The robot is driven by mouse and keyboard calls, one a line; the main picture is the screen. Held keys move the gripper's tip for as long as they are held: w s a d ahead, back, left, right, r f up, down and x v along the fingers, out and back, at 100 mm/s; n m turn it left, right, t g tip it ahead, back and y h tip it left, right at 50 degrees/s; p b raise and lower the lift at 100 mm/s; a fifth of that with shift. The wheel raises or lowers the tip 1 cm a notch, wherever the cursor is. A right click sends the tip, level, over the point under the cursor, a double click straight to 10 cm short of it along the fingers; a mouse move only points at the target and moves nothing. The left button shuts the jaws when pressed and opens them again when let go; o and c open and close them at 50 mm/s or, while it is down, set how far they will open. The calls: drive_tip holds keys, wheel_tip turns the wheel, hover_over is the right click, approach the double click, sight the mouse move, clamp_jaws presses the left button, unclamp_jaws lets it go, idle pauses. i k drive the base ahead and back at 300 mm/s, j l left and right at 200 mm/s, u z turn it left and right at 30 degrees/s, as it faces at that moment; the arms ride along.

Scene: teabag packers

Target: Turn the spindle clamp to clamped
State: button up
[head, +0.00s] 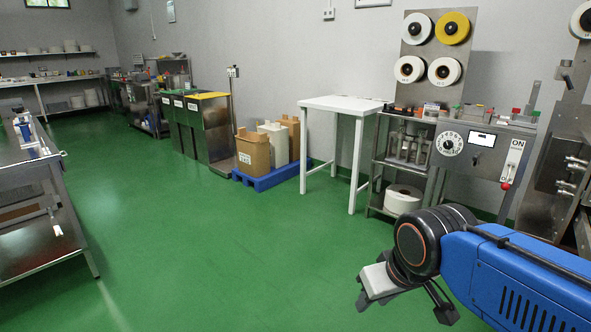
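A packing machine with a steel back plate (419,73) stands at the right. Three white reels and one yellow reel (452,28) sit on spindles on this plate. Below them is a grey control panel with a round black-and-white dial (449,143), a small screen (482,139) and a white ON plate with a red-tipped lever (505,186). I cannot make out which part is the spindle clamp, nor its position. My gripper (369,296) is in front of the machine at lower right, over the green floor, apart from everything.
A second steel machine (567,150) stands at the right edge. A white table (340,103) stands left of the first machine, with a blue pallet (272,179) of boxes and bins beyond it. A steel bench (30,160) is at far left. The middle floor is clear.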

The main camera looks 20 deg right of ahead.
sight(565, 74)
drive_tip(key=i+z, duration=0.25)
drive_tip(key=z, duration=0.2)
drive_tip(key=i+j+z, duration=0.25)
drive_tip(key=z, duration=0.2)
drive_tip(key=i+j+z, duration=0.2)
drive_tip(key=z, duration=0.25)
drive_tip(key=i+j+z, duration=0.15)
drive_tip(key=j+z, duration=0.3)
drive_tip(key=i+j+z, duration=0.3)
drive_tip(key=j+z, duration=0.35)
drive_tip(key=i, duration=0.05)
